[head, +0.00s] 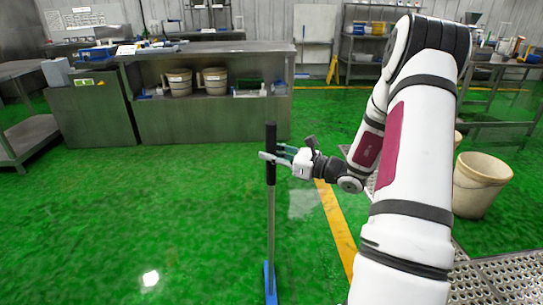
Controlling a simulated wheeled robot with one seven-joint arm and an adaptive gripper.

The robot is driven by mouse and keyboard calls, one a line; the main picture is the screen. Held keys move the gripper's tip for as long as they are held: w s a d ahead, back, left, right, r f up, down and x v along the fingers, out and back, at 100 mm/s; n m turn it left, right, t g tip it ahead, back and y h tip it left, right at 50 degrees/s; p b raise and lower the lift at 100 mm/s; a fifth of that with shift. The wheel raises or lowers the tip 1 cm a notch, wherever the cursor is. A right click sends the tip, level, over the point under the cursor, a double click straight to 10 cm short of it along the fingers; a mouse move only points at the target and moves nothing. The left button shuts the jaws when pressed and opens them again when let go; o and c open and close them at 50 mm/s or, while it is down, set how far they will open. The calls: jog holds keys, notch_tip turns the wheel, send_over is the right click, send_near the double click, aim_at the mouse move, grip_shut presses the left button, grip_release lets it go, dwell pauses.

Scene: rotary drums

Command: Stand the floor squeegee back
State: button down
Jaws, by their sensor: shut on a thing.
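The floor squeegee (271,225) stands nearly upright in the head view, with a black grip at the top, a grey metal pole and a blue foot (269,283) at the bottom edge of the picture. My gripper (271,157) is shut on the black grip, reaching in from the right. The lower end of the blue foot is cut off by the frame, so I cannot tell whether it touches the floor.
A steel counter (215,48) with buckets on its shelf stands behind. A beige bucket (480,185) and perforated metal plates (510,275) are on the right. A yellow line (335,220) crosses the green floor (130,215), which is open at left.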

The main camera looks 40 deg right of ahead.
dwell(0.3)
jog(key=c, duration=1.3)
grip_release()
jog(key=shift+f, duration=0.1)
